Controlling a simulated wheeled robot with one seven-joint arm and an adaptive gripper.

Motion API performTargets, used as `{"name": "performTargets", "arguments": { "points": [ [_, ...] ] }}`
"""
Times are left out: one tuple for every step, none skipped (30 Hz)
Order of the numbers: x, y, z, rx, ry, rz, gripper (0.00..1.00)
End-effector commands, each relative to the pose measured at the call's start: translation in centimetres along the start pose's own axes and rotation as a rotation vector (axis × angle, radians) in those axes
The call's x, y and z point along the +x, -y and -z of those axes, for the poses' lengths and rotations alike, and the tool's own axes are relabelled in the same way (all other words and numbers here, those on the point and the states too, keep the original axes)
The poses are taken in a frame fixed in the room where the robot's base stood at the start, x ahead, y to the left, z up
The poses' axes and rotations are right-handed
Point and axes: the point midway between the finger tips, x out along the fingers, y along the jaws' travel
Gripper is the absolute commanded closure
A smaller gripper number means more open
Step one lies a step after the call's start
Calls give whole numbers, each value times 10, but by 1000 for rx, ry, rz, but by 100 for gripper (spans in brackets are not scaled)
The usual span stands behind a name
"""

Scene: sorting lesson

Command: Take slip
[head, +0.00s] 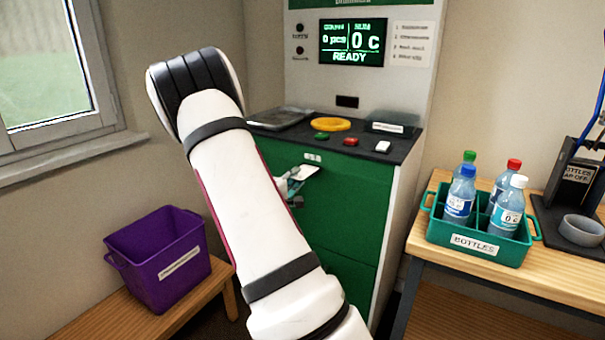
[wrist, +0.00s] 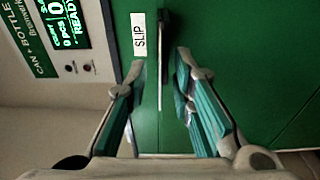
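A white paper slip (head: 306,172) sticks out of the green machine front, below a small white label. In the wrist view it seems to show edge-on as a thin pale line (wrist: 159,105) below the dark slot (wrist: 163,35), beside the label SLIP (wrist: 138,34). My gripper (wrist: 160,75) is open, with one teal-padded finger on each side of that line and a gap on both sides. In the head view my gripper (head: 289,186) is partly hidden behind my arm, close to the slip.
The green machine (head: 345,215) has a dark counter with coloured buttons, and its screen (head: 352,42) reads READY. A purple crate (head: 160,275) stands on a bench at left. A green bottle crate (head: 480,247) with several bottles stands on the right table, beside a grey bowl (head: 582,231).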

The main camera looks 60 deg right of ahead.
Motion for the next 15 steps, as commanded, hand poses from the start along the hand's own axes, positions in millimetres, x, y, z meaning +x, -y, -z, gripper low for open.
{"name": "performTargets", "arguments": {
  "points": [
    [0,0,0,0,0,0,89],
    [0,0,0,0,0,0,93],
    [0,0,0,0,0,0,99],
    [0,0,0,0,0,0,100],
    [0,0,0,0,0,0,100],
    [0,0,0,0,0,0,100],
    [0,0,0,0,0,0,100],
    [0,0,0,0,0,0,100],
    [0,0,0,0,0,0,100],
    [0,0,0,0,0,0,100],
    [0,0,0,0,0,0,100],
    [0,0,0,0,0,0,100],
    [0,0,0,0,0,0,100],
    [0,0,0,0,0,0,100],
    [0,0,0,0,0,0,100]
  ]
}}
